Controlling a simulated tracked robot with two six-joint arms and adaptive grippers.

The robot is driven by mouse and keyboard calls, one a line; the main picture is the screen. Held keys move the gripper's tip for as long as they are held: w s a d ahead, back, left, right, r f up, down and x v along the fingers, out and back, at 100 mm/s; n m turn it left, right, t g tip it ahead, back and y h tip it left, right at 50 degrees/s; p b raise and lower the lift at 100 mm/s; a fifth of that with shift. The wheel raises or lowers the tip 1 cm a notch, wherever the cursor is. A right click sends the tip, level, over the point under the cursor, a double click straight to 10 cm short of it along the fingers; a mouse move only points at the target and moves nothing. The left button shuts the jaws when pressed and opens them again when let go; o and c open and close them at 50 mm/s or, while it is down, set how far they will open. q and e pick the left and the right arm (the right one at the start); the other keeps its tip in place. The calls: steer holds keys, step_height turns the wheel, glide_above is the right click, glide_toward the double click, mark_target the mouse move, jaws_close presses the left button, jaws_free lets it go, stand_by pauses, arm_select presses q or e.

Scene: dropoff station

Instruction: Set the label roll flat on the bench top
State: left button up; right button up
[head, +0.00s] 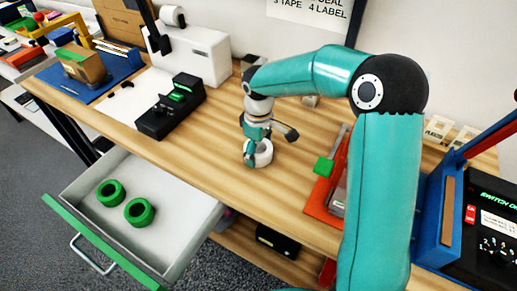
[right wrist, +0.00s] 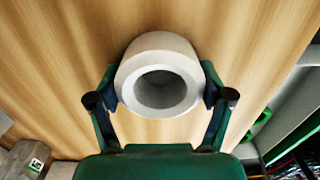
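The white label roll (head: 264,154) is at the bench top (head: 215,135) near its front edge, in the head view. In the right wrist view the roll (right wrist: 160,76) shows its round hole facing the camera, with wood behind it. My right gripper (head: 256,156) reaches down over the roll. Its two dark fingertips (right wrist: 160,88) press on opposite sides of the roll, so it is shut on it. The roll looks flat, its hole facing up; whether it touches the wood or hangs just above, I cannot tell. My left gripper is not in view.
An open drawer (head: 165,228) with two green rolls (head: 125,202) juts out below the front edge. A black device (head: 170,107) and white machine (head: 195,52) stand left. An orange tray (head: 323,206) and green block (head: 323,167) lie right. Bare wood surrounds the roll.

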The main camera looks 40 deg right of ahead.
steer(key=o, duration=0.3)
step_height(320, 180, up, 12)
steer(key=shift+r+p, duration=0.15)
steer(key=shift+p, duration=0.2)
stand_by(0.3)
stand_by(0.4)
